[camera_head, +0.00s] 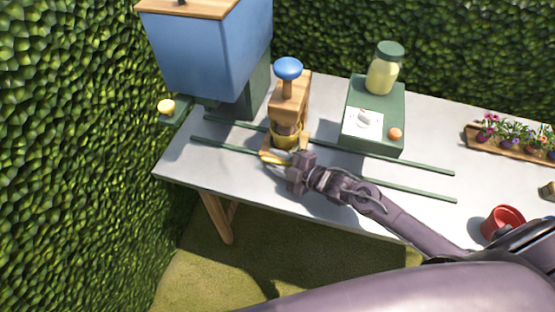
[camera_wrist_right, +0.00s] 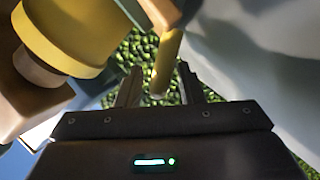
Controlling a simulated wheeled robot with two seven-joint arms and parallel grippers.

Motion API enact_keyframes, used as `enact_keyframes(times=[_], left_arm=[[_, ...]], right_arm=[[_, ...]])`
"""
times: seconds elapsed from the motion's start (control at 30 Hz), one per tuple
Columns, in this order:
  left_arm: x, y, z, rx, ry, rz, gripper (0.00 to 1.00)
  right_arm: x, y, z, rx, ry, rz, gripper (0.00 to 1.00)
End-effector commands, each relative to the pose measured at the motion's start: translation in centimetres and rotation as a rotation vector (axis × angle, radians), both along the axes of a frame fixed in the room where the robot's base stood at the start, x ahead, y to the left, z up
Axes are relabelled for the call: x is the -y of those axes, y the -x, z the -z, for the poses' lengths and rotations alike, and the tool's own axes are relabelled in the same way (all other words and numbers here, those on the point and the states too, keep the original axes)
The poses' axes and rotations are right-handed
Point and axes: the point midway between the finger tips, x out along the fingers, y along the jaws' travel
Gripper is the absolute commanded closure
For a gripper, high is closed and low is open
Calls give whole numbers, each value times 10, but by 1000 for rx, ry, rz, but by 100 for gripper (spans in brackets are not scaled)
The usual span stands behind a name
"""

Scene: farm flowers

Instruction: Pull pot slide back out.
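A wooden press (camera_head: 290,98) with a blue knob (camera_head: 288,68) stands on the table across two green rails (camera_head: 400,165). A yellow band (camera_head: 285,138) is low inside it, and a pale yellow bar (camera_head: 275,157) shows at its front base. My right gripper (camera_head: 290,172) is at the front of this base. In the right wrist view, a yellow bar (camera_wrist_right: 168,60) reaches between the fingers of my right gripper (camera_wrist_right: 160,88), which stand apart with gaps beside it. A large yellow round part (camera_wrist_right: 70,30) is at upper left there. My left gripper is not in view.
A green box (camera_head: 372,125) with a dial and a jar (camera_head: 385,68) stands right of the press. A blue hopper (camera_head: 210,50) is behind left. A red pot (camera_head: 502,222) and a flower tray (camera_head: 510,145) are at right. Hedges stand behind and left.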

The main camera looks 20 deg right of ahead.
Motion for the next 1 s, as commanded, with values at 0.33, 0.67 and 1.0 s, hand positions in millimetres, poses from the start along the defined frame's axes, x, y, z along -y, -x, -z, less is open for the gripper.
enact_keyframes(times=[0.33, 0.67, 1.0], left_arm=[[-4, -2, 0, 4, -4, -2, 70], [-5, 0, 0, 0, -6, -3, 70], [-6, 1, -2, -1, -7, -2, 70]], right_arm=[[0, 0, 0, 0, 0, 0, 81], [0, 0, 0, 0, 0, 1, 100], [5, 3, 0, -1, 4, 1, 100]])
